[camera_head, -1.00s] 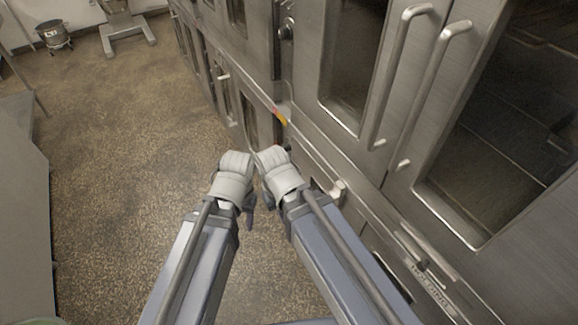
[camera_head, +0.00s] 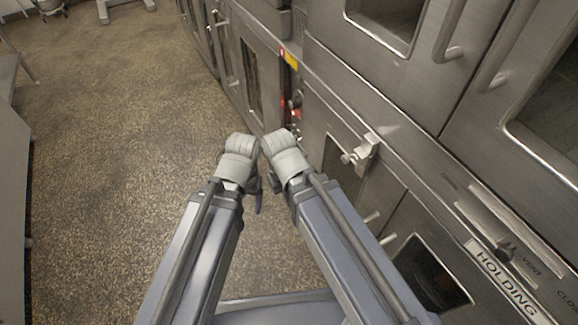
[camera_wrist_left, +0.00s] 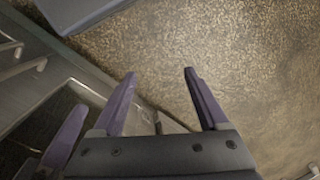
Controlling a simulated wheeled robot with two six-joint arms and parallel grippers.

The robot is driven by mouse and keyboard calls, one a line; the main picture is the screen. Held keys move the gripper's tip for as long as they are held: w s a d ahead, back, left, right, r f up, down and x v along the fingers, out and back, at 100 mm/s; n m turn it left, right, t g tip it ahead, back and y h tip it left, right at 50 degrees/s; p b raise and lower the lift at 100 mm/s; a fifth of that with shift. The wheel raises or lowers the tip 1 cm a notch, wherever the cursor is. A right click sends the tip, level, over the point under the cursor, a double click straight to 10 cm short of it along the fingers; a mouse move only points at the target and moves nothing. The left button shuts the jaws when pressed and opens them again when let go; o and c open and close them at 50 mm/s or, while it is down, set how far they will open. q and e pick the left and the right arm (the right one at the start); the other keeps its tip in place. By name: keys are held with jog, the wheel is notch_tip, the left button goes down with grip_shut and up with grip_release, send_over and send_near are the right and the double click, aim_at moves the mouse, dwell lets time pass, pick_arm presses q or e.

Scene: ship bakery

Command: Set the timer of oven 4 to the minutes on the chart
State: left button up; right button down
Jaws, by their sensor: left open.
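My left gripper (camera_head: 256,198) hangs low over the floor in front of the ovens. In the left wrist view its two purple fingers (camera_wrist_left: 159,74) are apart with nothing between them. My right gripper (camera_head: 274,186) is close beside it and mostly hidden by its own wrist; a purple finger left of my left gripper in the wrist view may be its. A steel bank of ovens (camera_head: 390,110) fills the right side. A narrow control strip with red and dark knobs (camera_head: 294,103) shows just beyond my right wrist. I see no readable oven number, timer dial or chart.
A lower cabinet marked HOLDING (camera_head: 503,283) stands at the lower right. A latch (camera_head: 362,152) and door handles (camera_head: 450,40) stick out. The speckled floor (camera_head: 120,150) is open to the left, with a grey counter (camera_head: 14,170) at the left edge.

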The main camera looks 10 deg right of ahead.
pick_arm(q)
jog(key=w+a+f+n+h+b, duration=0.1)
jog(key=w+a+f+n+b, duration=0.2)
jog(key=f+b, duration=0.75)
jog(key=w+f+n+h+b, duration=0.2)
jog(key=w+f+b, duration=0.2)
jog(key=f+b, duration=0.6)
jog(key=w+a+f+n+h+b, duration=0.1)
jog(key=w+a+f+n+b, duration=0.2)
jog(key=f+b, duration=0.7)
jog(key=w+d+r+n+t+h, duration=0.1)
jog(key=w+d+r+n+h, duration=0.55)
jog(key=w+n, duration=0.55)
jog(key=w+d+r+n+h, duration=0.6)
jog(key=w+d+r+n, duration=0.15)
jog(key=w+n, duration=0.4)
jog(key=b+x, duration=0.1)
jog(key=x, duration=0.7)
jog(key=shift+s+d+f, duration=0.2)
jog(key=shift+s, duration=0.05)
jog(key=shift+y, duration=0.25)
jog(key=shift+c, duration=0.4)
grip_shut()
